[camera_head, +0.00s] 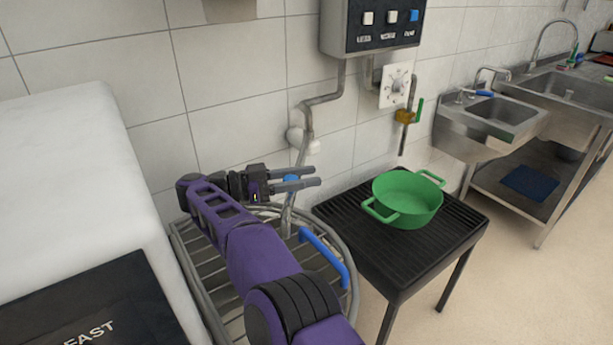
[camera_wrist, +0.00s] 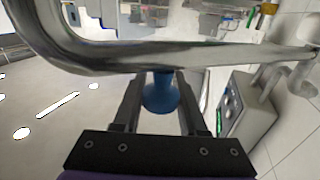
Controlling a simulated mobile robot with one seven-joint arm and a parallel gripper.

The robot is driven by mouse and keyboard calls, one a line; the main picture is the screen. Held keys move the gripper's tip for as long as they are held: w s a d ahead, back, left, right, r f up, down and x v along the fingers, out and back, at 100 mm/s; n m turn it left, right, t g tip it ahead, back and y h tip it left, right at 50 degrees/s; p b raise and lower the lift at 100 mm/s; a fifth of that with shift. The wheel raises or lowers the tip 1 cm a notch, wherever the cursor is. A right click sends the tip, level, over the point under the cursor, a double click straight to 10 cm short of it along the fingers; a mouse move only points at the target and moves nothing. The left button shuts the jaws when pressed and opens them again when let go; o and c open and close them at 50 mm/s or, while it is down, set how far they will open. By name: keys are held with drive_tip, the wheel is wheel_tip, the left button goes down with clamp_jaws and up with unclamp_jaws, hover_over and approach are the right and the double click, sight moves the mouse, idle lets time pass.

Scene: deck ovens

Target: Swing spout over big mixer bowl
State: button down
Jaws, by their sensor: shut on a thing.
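A grey metal spout pipe (camera_head: 288,215) shows behind my gripper, its lower end appearing over the back right part of a round wire-barred rim. That rim (camera_head: 352,300) seems to be the big mixer bowl with its guard, and it has a blue handle (camera_head: 325,255). My arm hides much of it. My gripper (camera_head: 294,180) is shut on a blue knob (camera_head: 290,180) on the spout. In the wrist view, the blue knob (camera_wrist: 161,96) sits between the two fingers of my gripper (camera_wrist: 159,108), below the bent spout pipe (camera_wrist: 190,57).
A green pot (camera_head: 407,200) stands on a black slatted stand (camera_head: 440,245) to the right. A grey control box (camera_head: 371,25) hangs on the tiled wall above. Metal sinks (camera_head: 502,115) are at the right. A large white block (camera_head: 60,150) fills the left.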

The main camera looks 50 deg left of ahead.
drive_tip(key=shift+f, duration=0.1)
drive_tip(key=shift+c, duration=2.3)
unclamp_jaws()
drive_tip(key=shift+r, duration=0.2)
wheel_tip(320, 180, up, 10)
drive_tip(key=p, duration=0.1)
drive_tip(key=shift+f+p, duration=0.15)
drive_tip(key=shift+p, duration=0.25)
